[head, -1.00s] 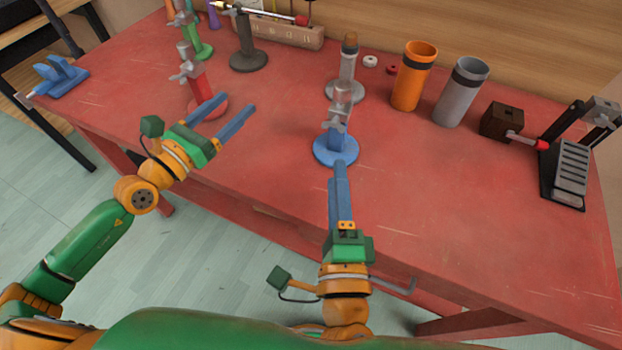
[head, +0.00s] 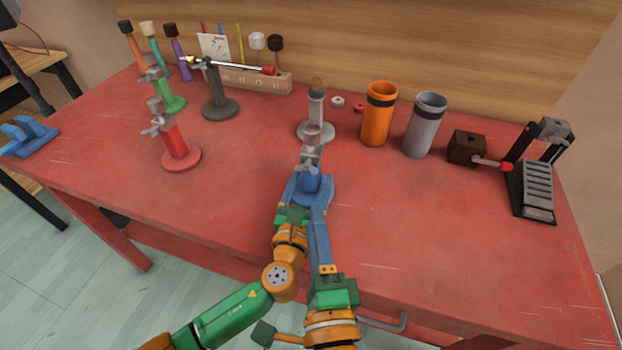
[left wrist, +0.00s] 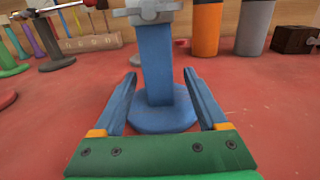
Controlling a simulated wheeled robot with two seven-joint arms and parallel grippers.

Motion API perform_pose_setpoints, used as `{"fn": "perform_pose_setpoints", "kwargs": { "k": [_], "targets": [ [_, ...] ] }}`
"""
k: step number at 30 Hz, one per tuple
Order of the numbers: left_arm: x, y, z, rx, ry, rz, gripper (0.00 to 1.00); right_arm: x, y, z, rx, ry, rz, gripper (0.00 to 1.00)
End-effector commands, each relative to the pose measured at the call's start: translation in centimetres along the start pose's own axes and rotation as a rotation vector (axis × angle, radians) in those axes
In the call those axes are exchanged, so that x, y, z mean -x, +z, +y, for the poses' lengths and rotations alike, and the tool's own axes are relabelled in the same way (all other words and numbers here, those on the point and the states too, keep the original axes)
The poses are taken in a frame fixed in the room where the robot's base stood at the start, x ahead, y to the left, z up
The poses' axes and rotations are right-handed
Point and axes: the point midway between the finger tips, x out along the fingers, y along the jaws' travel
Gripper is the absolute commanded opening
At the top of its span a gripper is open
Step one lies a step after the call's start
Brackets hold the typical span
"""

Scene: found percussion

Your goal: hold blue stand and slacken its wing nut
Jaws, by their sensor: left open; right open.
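The blue stand (head: 313,183) stands upright near the table's front edge, with a grey metal clamp on top. Its wing nut (head: 308,164) is a small grey piece at the clamp, hard to make out in the head view. My left gripper (head: 302,190) is open low at the stand. In the left wrist view the blue post (left wrist: 156,65) stands between its two spread fingers, with no clear contact. My right gripper (head: 321,212) is open just in front of the stand, its fingers seen nearly edge-on and overlapping the base. The stand's lower part is partly hidden by the fingers.
A red stand (head: 176,145) and a green stand (head: 170,98) are to the left. A grey stand (head: 316,115) is just behind. Orange (head: 376,115) and grey tubes (head: 424,125) stand right of it. A black pedal (head: 535,190) is far right. The front right of the table is clear.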

Motion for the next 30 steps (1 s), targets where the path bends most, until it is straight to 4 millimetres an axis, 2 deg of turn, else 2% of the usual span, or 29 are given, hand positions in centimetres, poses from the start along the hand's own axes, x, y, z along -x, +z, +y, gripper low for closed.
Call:
{"fn": "perform_pose_setpoints", "kwargs": {
  "k": [4,11,14,18,20,30],
  "targets": [
    [-1.23,0.03,0.02,0.0,0.001,0.0,0.75,0.0,0.0,0.0,0.0,0.0,0.0,0.5],
    [-1.36,0.01,0.05,0.001,0.0,0.001,0.75,0.0,0.0,0.0,0.0,0.0,0.0,0.5],
    [-1.35,0.01,0.06,0.001,0.001,0.001,0.53,0.0,0.0,0.0,0.0,0.0,0.0,0.5],
    [-1.34,0.0,0.06,0.0,0.001,0.001,0.16,0.0,0.0,0.0,0.0,0.0,0.0,0.5],
    [-1.33,0.0,0.06,0.0,0.001,0.001,0.0,0.0,0.0,0.0,0.0,0.0,0.0,0.5],
    [-1.32,-0.02,0.07,0.0,0.001,0.001,0.0,0.0,0.0,0.0,0.0,0.0,0.0,0.5]
  ]
}}
